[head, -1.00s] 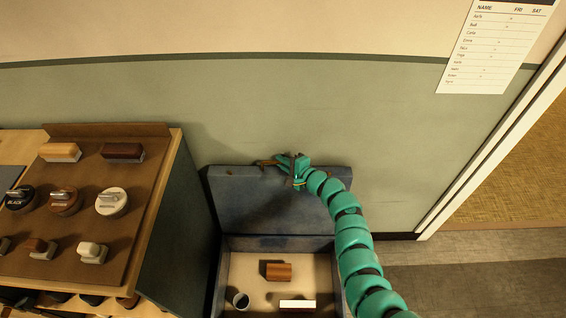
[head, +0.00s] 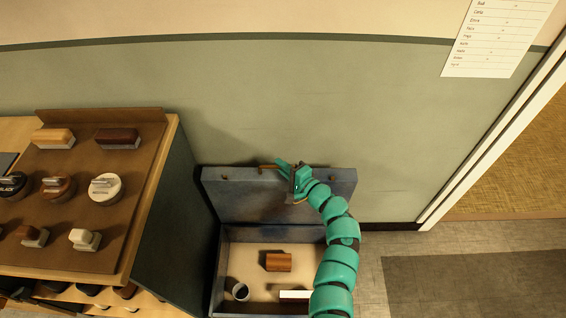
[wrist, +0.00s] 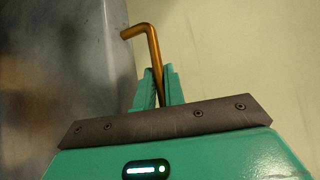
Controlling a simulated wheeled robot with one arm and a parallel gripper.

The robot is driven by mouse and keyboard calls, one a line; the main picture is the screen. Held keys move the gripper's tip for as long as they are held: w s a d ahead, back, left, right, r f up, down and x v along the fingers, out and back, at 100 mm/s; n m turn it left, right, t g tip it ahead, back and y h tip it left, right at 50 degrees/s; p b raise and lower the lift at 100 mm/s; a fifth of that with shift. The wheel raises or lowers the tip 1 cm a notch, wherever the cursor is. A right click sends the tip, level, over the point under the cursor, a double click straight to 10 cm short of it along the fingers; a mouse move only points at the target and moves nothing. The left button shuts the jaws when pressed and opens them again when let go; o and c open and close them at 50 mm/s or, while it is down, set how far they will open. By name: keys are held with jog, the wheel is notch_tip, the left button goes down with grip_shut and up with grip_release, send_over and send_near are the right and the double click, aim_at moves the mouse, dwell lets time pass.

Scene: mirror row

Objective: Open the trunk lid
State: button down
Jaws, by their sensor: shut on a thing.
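The blue-grey trunk (head: 214,262) stands on the floor against the green wall, and its lid (head: 237,202) is raised, leaning up near the wall. My gripper (head: 281,166) is at the lid's upper edge, shut on the brass handle (head: 265,168). In the wrist view the bent brass handle (wrist: 152,42) runs down between the two teal fingers of my gripper (wrist: 158,85), with the lid's dark face (wrist: 70,60) to the left. The fingers hide part of the handle.
Inside the trunk are a wooden block (head: 278,262), a dark cup (head: 240,291) and a white bar (head: 295,294). A bench with a brown board (head: 85,215) of brushes and tins stands close on the left. Open floor (head: 450,270) lies to the right.

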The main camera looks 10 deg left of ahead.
jog(key=s+d+n+y+b, duration=0.1)
jog(key=s+b, duration=0.3)
jog(key=s, duration=0.3)
jog(key=shift+f+t, duration=0.2)
jog(key=shift+t, duration=0.1)
